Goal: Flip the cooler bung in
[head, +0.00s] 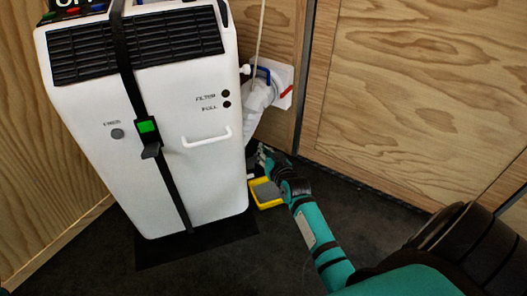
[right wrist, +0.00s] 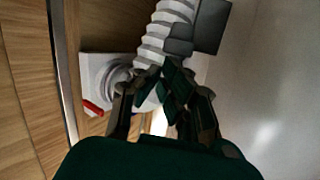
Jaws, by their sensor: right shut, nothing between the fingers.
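The cooler (head: 165,95) is a tall white cabinet with a black strap. My right gripper (head: 262,153) is low beside its right rear edge, shut and empty. In the right wrist view the fingers (right wrist: 164,82) come together in front of the white ribbed hose (right wrist: 150,48). A small dark grey block (right wrist: 200,27) shows just beyond the fingertips, beside the pale cooler side (right wrist: 265,80); I cannot tell whether it is the bung or whether a finger touches it. No bung can be made out in the head view. My left gripper is not in view.
A yellow tray (head: 270,203) lies on the dark floor below my right gripper. The hose (head: 258,98) runs to a white wall plate (head: 281,82) with a red lever (head: 287,91) and a blue handle (head: 262,73).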

